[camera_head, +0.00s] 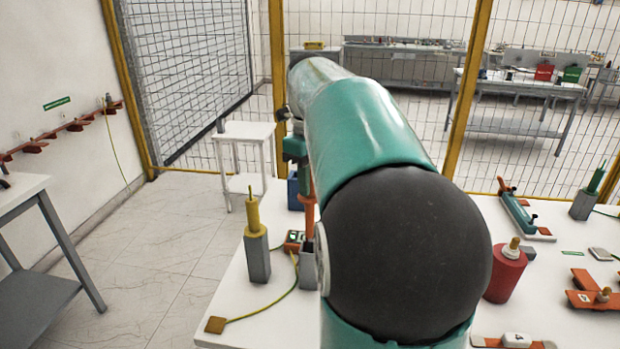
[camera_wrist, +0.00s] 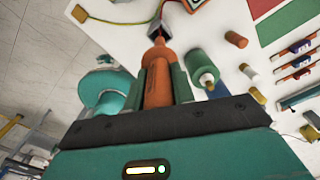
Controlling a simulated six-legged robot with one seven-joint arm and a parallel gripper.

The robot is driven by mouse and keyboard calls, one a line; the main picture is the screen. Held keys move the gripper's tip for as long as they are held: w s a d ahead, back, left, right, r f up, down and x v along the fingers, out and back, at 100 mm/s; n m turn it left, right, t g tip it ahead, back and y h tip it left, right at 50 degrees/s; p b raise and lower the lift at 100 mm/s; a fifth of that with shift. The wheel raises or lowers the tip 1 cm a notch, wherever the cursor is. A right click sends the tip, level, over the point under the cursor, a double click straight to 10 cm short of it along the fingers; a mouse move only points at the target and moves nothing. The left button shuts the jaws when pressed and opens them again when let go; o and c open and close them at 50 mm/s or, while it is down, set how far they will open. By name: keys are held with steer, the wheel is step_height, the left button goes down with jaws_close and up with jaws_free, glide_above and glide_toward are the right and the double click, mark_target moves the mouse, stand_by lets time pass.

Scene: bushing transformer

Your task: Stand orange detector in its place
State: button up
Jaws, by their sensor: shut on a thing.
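The orange detector (camera_wrist: 157,82) is between the green fingers of my gripper (camera_wrist: 159,72) in the wrist view; its narrow end points at a grey holder (camera_wrist: 174,14). In the head view the orange detector (camera_head: 308,208) hangs roughly upright below my gripper (camera_head: 299,160), partly covered by my arm. A grey holder (camera_head: 308,268) stands below it on the white table, also partly hidden by my arm. The detector's end is close to the holder's top; I cannot tell whether it has entered. My gripper is shut on the detector.
A yellow detector (camera_head: 252,214) stands in another grey holder (camera_head: 257,258) to the left. A cable runs to a brown clamp (camera_head: 215,325). An orange-framed device (camera_head: 293,240) and a blue container (camera_head: 294,190) are close by. A red cylinder (camera_head: 504,272) stands right of my arm.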

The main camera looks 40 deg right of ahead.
steer(key=shift+f, duration=6.95)
steer(key=o, duration=1.1)
steer(key=shift+c, duration=0.2)
step_height(320, 180, up, 14)
steer(key=shift+f, duration=0.1)
